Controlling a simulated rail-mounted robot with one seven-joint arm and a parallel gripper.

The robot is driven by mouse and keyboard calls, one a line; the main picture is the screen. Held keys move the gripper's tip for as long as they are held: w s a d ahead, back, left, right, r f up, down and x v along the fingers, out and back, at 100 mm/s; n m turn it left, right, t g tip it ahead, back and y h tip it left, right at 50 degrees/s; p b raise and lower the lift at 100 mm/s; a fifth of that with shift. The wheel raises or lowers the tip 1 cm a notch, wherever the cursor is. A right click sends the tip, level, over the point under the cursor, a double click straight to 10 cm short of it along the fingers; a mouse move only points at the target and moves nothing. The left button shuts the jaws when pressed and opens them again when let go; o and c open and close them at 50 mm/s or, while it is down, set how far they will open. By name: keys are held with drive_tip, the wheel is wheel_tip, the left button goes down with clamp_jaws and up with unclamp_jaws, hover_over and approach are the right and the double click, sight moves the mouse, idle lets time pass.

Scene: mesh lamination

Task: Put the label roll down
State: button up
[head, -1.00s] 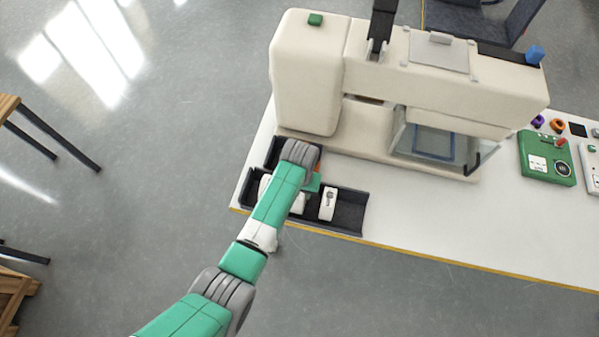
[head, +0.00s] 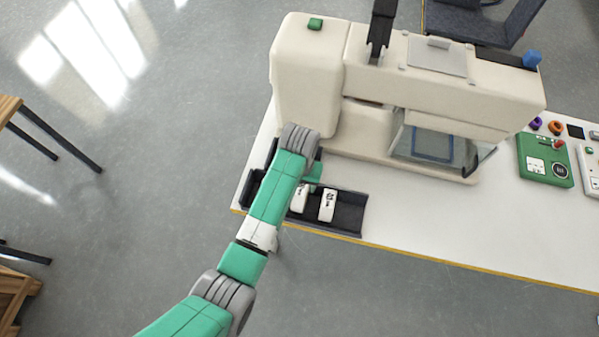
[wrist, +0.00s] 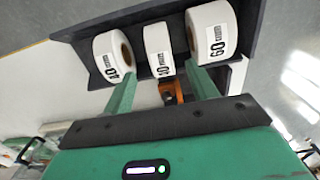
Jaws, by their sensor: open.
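Three white label rolls with printed faces sit in a row in a dark tray (wrist: 85,20). In the wrist view they are a left roll marked 40 (wrist: 112,57), a middle roll (wrist: 158,48) whose number is hard to read, and a right roll marked 60 (wrist: 211,32). My gripper (wrist: 161,75) is open, its two green fingers apart on either side of the middle roll's near end. I cannot tell whether they touch any roll. In the head view two rolls show, one partly behind my arm (head: 299,199) and one to its right (head: 327,205).
The tray (head: 350,213) lies near the front edge of a white table (head: 430,235). A large cream machine (head: 305,85) stands close behind it. An orange part (wrist: 171,91) shows between my fingers. Table to the right is clear up to a green control box (head: 545,160).

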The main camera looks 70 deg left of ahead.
wheel_tip(320, 180, up, 5)
drive_tip(key=shift+f, duration=0.15)
idle(0.3)
